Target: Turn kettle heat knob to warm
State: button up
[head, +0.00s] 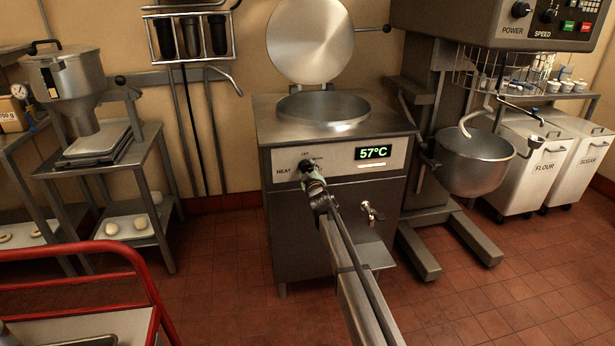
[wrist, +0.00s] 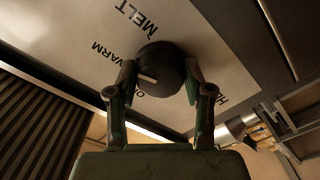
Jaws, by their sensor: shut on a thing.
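The heat knob (wrist: 160,68) is round and dark with a white pointer mark. In the wrist view its mark points roughly toward the label beginning with "O", partly hidden by a finger, rather than at WARM (wrist: 108,48) or MELT (wrist: 138,18). My gripper (wrist: 158,82) is shut on the knob, one finger on each side. In the head view my gripper (head: 312,178) is at the kettle's front panel (head: 340,160), hiding most of the knob. The steel kettle (head: 263,130) has its lid (head: 310,40) raised. Its display (head: 373,153) reads 57°C.
A drain tap (head: 372,212) sits low on the kettle front, right of my arm. A mixer with a steel bowl (head: 475,160) stands at the right. A red-railed cart (head: 80,250) is at the front left. Tiled floor lies open between them.

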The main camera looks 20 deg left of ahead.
jog(key=shift+w+r+n+b, duration=0.15)
jog(key=shift+n+b, duration=0.4)
jog(key=shift+n, duration=1.05)
jog(key=o, duration=1.2)
jog(key=shift+c, duration=0.2)
jog(key=shift+s, duration=0.2)
jog(key=v, duration=1.1)
jog(key=shift+s+d, duration=0.25)
jog(key=shift+s, duration=0.1)
